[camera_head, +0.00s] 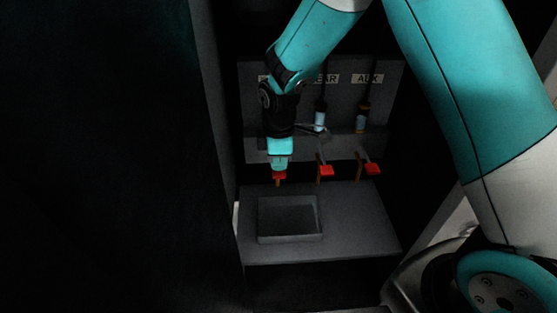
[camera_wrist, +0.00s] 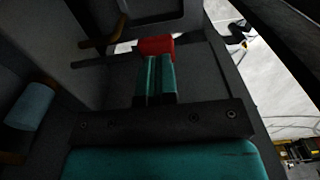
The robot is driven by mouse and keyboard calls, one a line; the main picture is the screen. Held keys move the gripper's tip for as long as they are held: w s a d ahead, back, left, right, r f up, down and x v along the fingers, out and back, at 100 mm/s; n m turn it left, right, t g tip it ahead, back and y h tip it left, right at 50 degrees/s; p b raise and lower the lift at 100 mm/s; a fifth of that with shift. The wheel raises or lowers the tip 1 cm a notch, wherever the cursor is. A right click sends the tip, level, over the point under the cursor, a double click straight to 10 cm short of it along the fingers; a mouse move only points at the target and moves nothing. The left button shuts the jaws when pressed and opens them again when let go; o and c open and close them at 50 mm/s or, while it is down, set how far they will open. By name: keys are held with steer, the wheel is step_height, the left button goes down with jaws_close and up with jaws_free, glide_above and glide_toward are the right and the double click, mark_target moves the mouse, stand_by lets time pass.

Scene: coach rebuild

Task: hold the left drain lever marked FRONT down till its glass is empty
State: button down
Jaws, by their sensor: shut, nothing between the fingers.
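The left drain lever's red end (camera_head: 279,176) is just below the fingertips of my gripper (camera_head: 280,166) in the head view. In the wrist view the shut, empty fingers (camera_wrist: 155,77) reach to the red lever end (camera_wrist: 155,46), touching or very close to it. I cannot tell how far the lever is pressed down. My arm hides the left glass and nearly all of its label in the head view. A pale blue cylinder (camera_wrist: 31,105) shows at the left of the wrist view; I cannot tell which glass it is.
Beside it stand the middle lever (camera_head: 326,171), under a partly hidden label ending in EAR, and the AUX lever (camera_head: 373,169). A shallow grey tray (camera_head: 290,239) lies below. A dark wall (camera_head: 213,110) closes the left side.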

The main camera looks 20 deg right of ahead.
mark_target(279, 173)
steer(key=shift+f, duration=0.6)
steer(key=f+b, duration=0.1)
steer(key=f+t+b, duration=0.1)
steer(key=b, duration=0.1)
steer(key=f+t+b, duration=0.1)
steer(key=shift+s+a+h+b, duration=0.1)
steer(key=shift+s+h+b, duration=0.15)
steer(key=shift+h+b, duration=0.05)
steer(key=shift+f+b, duration=0.35)
steer(key=shift+f, duration=0.1)
steer(key=shift+w, duration=0.1)
steer(key=shift+r, duration=0.15)
stand_by(1.8)
steer(key=shift+r+p, duration=0.75)
steer(key=shift+p, duration=0.05)
